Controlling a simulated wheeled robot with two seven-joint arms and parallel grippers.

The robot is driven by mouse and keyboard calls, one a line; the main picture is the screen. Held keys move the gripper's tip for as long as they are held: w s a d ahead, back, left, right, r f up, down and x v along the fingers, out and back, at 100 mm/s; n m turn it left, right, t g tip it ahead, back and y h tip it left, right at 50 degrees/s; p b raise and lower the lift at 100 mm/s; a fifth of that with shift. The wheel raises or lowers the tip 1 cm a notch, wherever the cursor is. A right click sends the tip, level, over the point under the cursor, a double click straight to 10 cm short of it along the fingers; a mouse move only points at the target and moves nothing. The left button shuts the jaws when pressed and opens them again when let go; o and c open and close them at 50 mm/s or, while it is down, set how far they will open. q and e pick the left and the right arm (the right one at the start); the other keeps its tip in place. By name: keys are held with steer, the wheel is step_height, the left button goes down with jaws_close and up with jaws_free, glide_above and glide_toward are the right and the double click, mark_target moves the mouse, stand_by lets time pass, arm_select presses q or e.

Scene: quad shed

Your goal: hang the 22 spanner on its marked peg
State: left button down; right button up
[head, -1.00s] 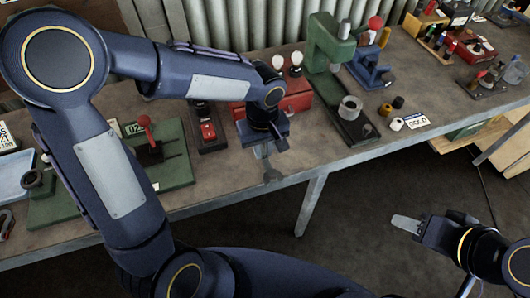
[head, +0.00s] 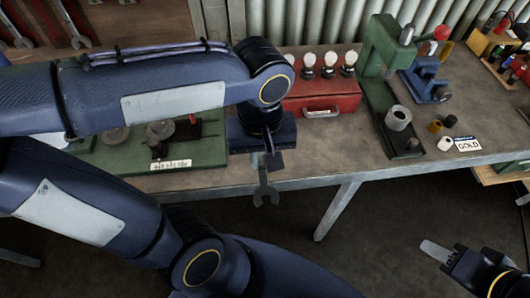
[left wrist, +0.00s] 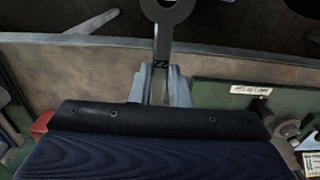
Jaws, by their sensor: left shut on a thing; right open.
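The 22 spanner (head: 266,190) hangs jaw down from my left gripper (head: 263,160), in front of the bench's front edge. In the left wrist view my left gripper (left wrist: 160,88) is shut on the shank of the spanner (left wrist: 162,50), and the number 22 shows between the fingers. The spanner's far end is cut off there. My right gripper (head: 440,254) is open and empty at the lower right, away from the bench. A wooden board with hanging spanners (head: 75,25) shows at the upper left. I cannot make out the marked peg.
The bench (head: 310,165) carries a green board (head: 200,150) with fittings, a red box (head: 322,98) with bulbs above it, a green press (head: 385,60), small cylinders and a GOLD label (head: 467,144). My left arm hides much of the bench's left part. The floor in front is clear.

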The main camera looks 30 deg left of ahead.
mark_target(262, 164)
arm_select(q)
steer(key=shift+r, duration=0.15)
step_height(262, 164, up, 4)
steer(key=p, duration=0.3)
steer(key=shift+p, duration=0.4)
